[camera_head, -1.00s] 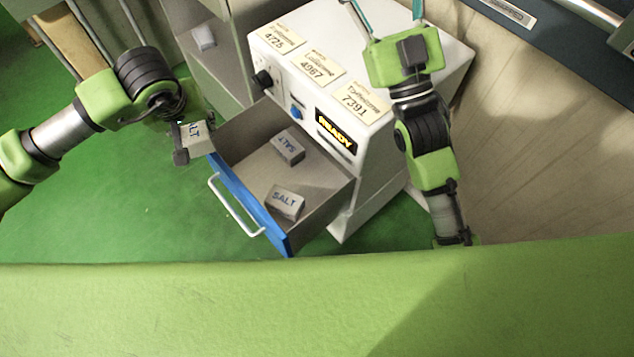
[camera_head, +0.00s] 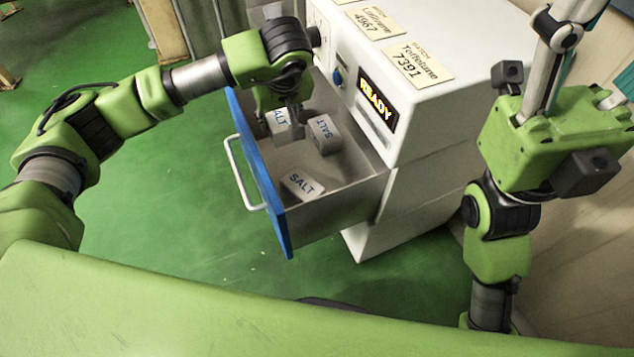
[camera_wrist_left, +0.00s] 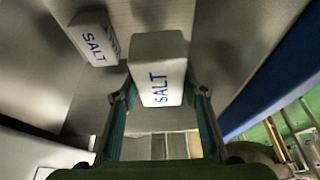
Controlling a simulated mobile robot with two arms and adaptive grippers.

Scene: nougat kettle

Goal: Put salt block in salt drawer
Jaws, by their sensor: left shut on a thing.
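My left gripper (camera_head: 287,122) is shut on a pale grey salt block (camera_head: 279,118) marked SALT and holds it inside the open salt drawer (camera_head: 345,196). In the left wrist view the held salt block (camera_wrist_left: 158,75) sits between the two fingers. I cannot tell whether it touches the drawer floor. A second salt block (camera_head: 325,133) lies in the drawer just right of the held one and shows in the wrist view (camera_wrist_left: 93,42). A third (camera_head: 302,186) lies nearer the front of the picture. My right gripper (camera_head: 592,65) is at the right, fingers spread, tips partly cut off.
The drawer has a blue front (camera_head: 262,180) with a white handle (camera_head: 240,170). It is pulled out of a white machine (camera_head: 440,110) with a READY display (camera_head: 377,105) and paper labels on top. Green floor (camera_head: 180,200) lies clear at the left.

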